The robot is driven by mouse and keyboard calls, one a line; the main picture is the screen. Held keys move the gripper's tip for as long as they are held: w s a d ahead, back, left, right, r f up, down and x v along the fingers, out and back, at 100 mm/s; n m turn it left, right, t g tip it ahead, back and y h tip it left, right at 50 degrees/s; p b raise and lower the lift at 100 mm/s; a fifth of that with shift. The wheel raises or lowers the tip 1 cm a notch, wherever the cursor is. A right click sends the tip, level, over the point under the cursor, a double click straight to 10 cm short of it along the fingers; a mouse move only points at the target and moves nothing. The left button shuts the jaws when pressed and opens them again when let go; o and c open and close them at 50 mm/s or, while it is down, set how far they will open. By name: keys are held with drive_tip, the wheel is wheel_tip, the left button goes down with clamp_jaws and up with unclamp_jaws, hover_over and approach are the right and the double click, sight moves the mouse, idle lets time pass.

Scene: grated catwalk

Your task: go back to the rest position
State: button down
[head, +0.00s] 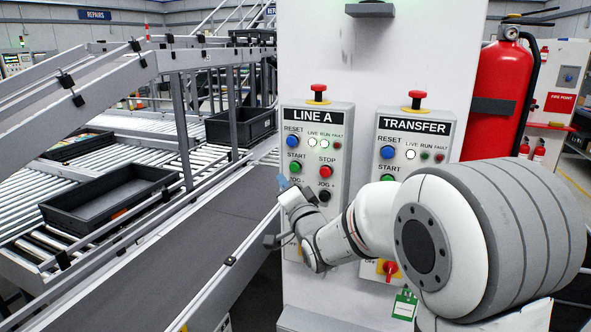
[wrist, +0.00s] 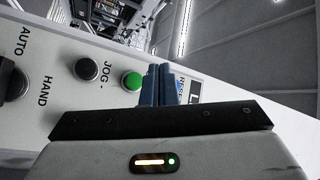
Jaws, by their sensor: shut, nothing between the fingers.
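My gripper (head: 281,182) is at the left edge of the LINE A panel (head: 342,160) in the head view, just below the green START button (head: 295,167). My white and grey arm reaches to it from the lower right and covers the lower part of the panel. In the wrist view the blue fingers (wrist: 160,86) are together with nothing held. The green button (wrist: 133,80) and a black JOG button (wrist: 87,69) lie just left of them. Whether the fingertips touch the panel cannot be told.
The TRANSFER panel (head: 416,124) stands to the right, partly behind my arm. A red fire extinguisher (head: 499,95) hangs further right.

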drive_tip(key=s+d+f+n+g+h, duration=0.3)
drive_tip(key=s+d+f+g+h, duration=0.45)
drive_tip(key=s+d, duration=0.55)
drive_tip(key=s+d+f+n+g, duration=0.1)
drive_tip(key=s+d+f+g, duration=0.1)
drive_tip(key=s, duration=0.4)
drive_tip(key=s+d+f+n+g, duration=0.1)
drive_tip(key=s+d+f+g, duration=0.1)
drive_tip(key=s, duration=0.5)
drive_tip(key=s+d+f+n+g, duration=0.1)
drive_tip(key=s+d+f+g, duration=0.1)
drive_tip(key=s+g, duration=0.2)
drive_tip(key=s+h, duration=0.1)
drive_tip(key=s, duration=0.2)
drive_tip(key=shift+f+n, duration=0.3)
drive_tip(key=shift+n, duration=0.1)
